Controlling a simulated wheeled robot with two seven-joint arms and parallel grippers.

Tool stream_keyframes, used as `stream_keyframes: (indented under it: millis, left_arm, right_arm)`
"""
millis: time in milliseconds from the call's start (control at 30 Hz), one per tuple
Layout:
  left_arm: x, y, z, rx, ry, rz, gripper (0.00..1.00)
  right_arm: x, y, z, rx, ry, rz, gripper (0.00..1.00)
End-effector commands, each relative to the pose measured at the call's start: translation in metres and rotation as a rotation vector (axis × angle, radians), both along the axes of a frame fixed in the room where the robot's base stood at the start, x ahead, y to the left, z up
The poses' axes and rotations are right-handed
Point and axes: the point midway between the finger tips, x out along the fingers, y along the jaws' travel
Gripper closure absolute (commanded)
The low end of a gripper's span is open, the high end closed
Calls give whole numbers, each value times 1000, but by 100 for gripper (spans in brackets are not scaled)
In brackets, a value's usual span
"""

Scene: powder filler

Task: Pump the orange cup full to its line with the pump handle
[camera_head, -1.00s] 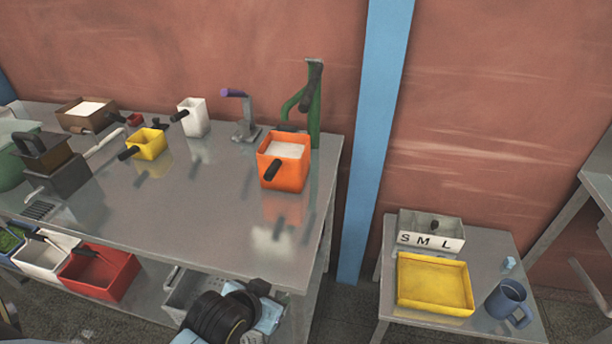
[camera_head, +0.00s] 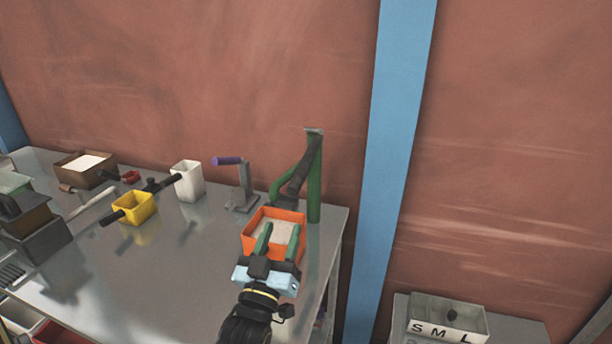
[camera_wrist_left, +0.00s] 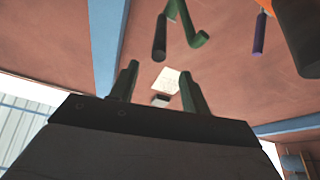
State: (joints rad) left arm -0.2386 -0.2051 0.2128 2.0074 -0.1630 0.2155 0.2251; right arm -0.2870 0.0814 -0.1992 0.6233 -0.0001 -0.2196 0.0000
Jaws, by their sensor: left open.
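The orange cup (camera_head: 274,214) stands on the metal table with pale powder in it, below the rim. Its line cannot be made out. The green pump post (camera_head: 314,190) stands behind it, with the dark pump handle (camera_head: 298,178) slanting down toward the cup. My left gripper (camera_head: 281,230) is open and empty, in front of the cup in the head view and hiding part of it. In the left wrist view, the open fingers (camera_wrist_left: 158,82) point toward the wall, with the dark handle (camera_wrist_left: 160,38) and a green pipe (camera_wrist_left: 194,30) beyond them. My right gripper is out of view.
A purple-handled lever (camera_head: 243,185), a white cup (camera_head: 187,180) and a yellow cup (camera_head: 134,207) stand to the left. A brown box of powder (camera_head: 86,168) is at the back left. A blue post (camera_head: 392,150) rises right of the table. The table's middle front is clear.

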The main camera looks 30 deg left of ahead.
Motion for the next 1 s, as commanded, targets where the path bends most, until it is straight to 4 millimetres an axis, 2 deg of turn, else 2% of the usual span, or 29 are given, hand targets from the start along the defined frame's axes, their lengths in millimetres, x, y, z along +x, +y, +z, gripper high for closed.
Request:
stream_keyframes:
  millis: [167, 333, 500, 700, 1000]
  left_arm:
    - [13, 4, 9, 2, -19, 2, 53]
    - [43, 12, 23, 5, -18, 2, 53]
    - [76, 22, 37, 3, -18, 2, 53]
    - [105, 30, 47, 3, -16, 1, 53]
    - [118, 34, 51, 3, -13, 2, 53]
  right_arm:
    - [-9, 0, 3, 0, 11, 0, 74]
    - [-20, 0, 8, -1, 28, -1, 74]
    - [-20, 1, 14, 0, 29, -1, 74]
    - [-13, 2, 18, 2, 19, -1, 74]
    - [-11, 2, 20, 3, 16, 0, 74]
